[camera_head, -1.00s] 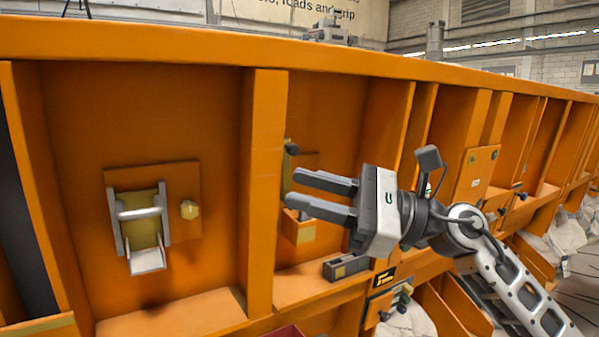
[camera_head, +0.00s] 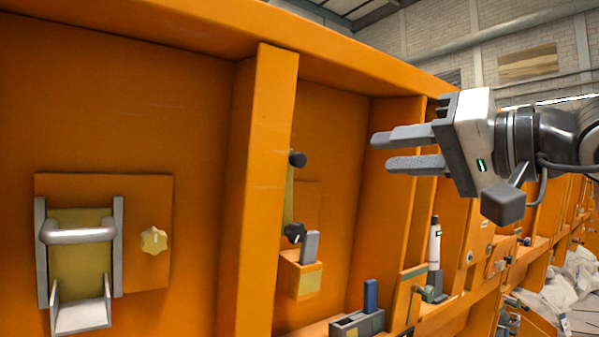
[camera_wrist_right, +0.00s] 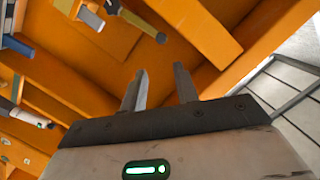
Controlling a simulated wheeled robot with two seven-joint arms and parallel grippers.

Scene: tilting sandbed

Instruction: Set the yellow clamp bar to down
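The yellow clamp bar (camera_head: 289,196) appears to be the narrow yellow bar in the recess right of the orange post in the head view. It stands nearly upright, with a black knob (camera_head: 297,158) at its top and another black knob (camera_head: 294,232) at its lower end. It also shows near the top of the right wrist view (camera_wrist_right: 137,22). My right gripper (camera_head: 381,150) is to the right of the bar, apart from it, with its fingers parted and nothing between them. In the right wrist view the open fingers (camera_wrist_right: 159,88) point towards the orange wall. My left gripper is out of view.
An orange post (camera_head: 264,180) stands left of the bar. A silver handle (camera_head: 78,235) and yellow star knob (camera_head: 154,240) sit further left. Below the bar are a small orange box (camera_head: 300,277) and a grey holder (camera_head: 357,325). A white cylinder (camera_head: 434,245) stands below my right gripper.

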